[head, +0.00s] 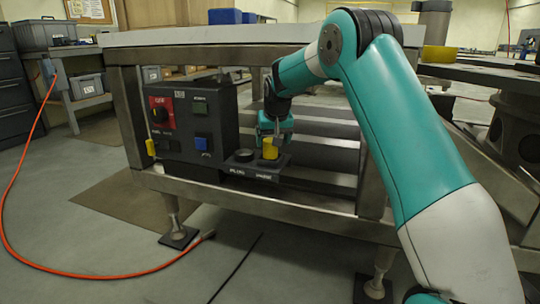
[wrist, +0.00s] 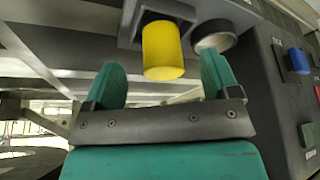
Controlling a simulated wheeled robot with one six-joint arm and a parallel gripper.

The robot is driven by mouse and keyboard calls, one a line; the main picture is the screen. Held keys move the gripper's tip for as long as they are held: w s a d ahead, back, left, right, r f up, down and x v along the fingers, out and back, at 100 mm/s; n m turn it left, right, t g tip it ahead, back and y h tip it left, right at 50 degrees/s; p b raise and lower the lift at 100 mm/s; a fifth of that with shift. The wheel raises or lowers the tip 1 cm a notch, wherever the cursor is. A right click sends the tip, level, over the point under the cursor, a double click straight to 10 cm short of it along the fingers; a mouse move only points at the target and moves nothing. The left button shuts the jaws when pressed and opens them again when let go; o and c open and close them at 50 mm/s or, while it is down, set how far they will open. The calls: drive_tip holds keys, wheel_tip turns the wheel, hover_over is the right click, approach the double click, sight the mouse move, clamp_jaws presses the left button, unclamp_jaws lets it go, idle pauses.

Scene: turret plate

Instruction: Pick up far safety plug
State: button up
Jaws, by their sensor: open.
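A yellow cylindrical plug (head: 270,150) stands upright in the right-hand place of the small dark shelf on the front of the control box; it also shows in the wrist view (wrist: 162,50). My gripper (head: 272,138) is over this plug, pointing down. In the wrist view my gripper (wrist: 162,72) is open, with one green finger on each side of the plug's end and gaps between. A dark round socket (head: 244,155), also in the wrist view (wrist: 214,38), is beside the plug, close to one fingertip. A second yellow piece (head: 150,147) shows at the box's left side.
The dark control box (head: 190,125) carries a red switch panel (head: 161,112), a green button (head: 200,107) and a blue button (head: 201,143). A metal table frame (head: 300,201) surrounds it, with its top above. An orange cable (head: 80,274) lies on the floor.

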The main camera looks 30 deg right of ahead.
sight(271, 140)
drive_tip(key=shift+w+d, duration=0.2)
drive_tip(key=shift+w, duration=0.4)
drive_tip(key=shift+w+d, duration=0.2)
drive_tip(key=shift+w, duration=0.35)
drive_tip(key=b+x, duration=0.2)
drive_tip(key=x, duration=0.3)
drive_tip(key=shift+b, duration=0.35)
drive_tip(key=c, duration=1.1)
drive_tip(key=shift+o, duration=0.2)
drive_tip(key=shift+r, duration=0.1)
